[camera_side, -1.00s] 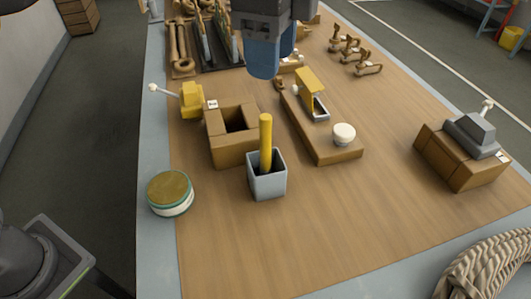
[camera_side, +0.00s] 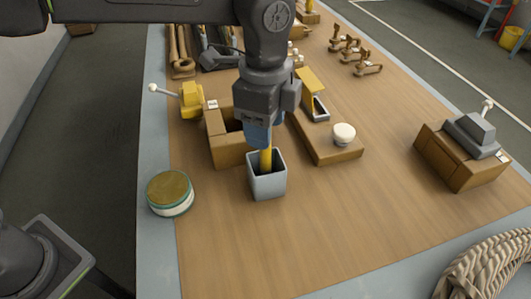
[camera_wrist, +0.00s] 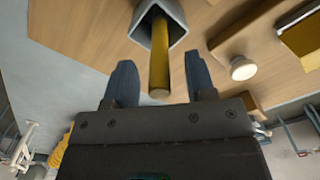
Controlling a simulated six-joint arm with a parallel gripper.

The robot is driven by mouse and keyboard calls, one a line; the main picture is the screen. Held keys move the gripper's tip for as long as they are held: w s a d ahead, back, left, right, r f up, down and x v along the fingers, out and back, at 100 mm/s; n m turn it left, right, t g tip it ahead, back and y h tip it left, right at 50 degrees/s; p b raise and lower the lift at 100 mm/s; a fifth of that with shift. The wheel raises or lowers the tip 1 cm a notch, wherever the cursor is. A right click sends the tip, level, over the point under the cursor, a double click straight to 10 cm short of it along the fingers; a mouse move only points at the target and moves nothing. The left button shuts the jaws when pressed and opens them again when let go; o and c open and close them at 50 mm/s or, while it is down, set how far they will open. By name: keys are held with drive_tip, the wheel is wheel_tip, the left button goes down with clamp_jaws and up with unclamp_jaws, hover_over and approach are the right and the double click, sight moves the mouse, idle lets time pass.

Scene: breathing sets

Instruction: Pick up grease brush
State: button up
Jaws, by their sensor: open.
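The grease brush shows as a yellow handle (camera_side: 266,160) standing in a square grey cup (camera_side: 268,185) on the wooden table. My gripper (camera_side: 264,145) is over the cup, pointing down, and its blue fingers hide the upper part of the handle in the side view. In the wrist view the yellow handle (camera_wrist: 159,60) lies between the two blue fingertips of my open gripper (camera_wrist: 160,75), with a gap on each side. The cup (camera_wrist: 150,18) shows beyond the fingertips. The brush's lower end is hidden inside the cup.
A wooden box (camera_side: 229,150) stands just behind and left of the cup. A wooden block with a white knob (camera_side: 343,134) is to the right. A round tin (camera_side: 170,193) is at the left edge. A lever unit (camera_side: 472,136) sits far right. The table front is clear.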

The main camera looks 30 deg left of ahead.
drive_tip(key=shift+f, duration=0.5)
clamp_jaws()
